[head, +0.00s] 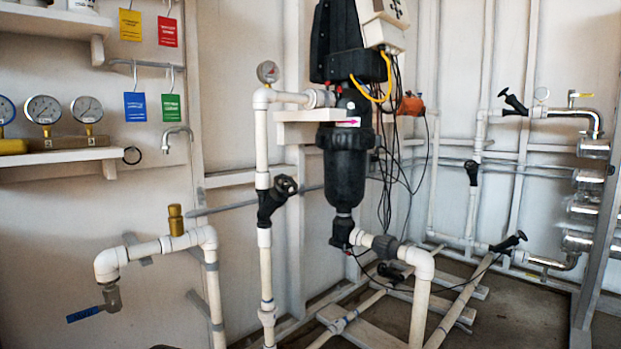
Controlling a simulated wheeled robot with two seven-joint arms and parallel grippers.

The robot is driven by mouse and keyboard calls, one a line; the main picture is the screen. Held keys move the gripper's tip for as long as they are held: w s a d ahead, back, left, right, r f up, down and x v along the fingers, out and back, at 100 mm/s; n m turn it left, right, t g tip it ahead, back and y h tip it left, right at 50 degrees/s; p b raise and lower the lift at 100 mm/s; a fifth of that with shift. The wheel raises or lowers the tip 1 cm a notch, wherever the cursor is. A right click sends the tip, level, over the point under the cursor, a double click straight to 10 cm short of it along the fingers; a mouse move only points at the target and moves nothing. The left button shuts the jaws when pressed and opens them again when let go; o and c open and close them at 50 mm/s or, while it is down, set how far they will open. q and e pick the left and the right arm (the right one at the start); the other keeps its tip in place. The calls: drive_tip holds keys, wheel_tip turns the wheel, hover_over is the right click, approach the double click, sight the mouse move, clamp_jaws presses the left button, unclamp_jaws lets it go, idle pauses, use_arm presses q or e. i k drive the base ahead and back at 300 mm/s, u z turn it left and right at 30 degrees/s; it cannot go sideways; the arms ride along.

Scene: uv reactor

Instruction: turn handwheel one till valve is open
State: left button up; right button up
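A black valve with a round handwheel (285,187) sits on the white vertical pipe left of the black filter housing. The wheel faces right and slightly toward me. No label shows which handwheel is number one, and I cannot tell whether this valve is open or shut. More black valves are at the right: an upper one (514,103), a middle one (472,171) and a lower one (509,242). Neither of my grippers shows in the head view, and nothing is seen touching the handwheel.
The black filter housing (345,165) hangs behind and right of the handwheel, with loose black cables beside it. A pipe with a blue-lever tap (84,314) stands front left. Shelves with gauges (43,110) line the left wall. Low pipes and wooden beams (360,334) cross the floor.

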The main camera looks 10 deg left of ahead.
sight(282, 189)
drive_tip(key=u, duration=0.25)
drive_tip(key=i, duration=0.85)
drive_tip(key=u, duration=0.5)
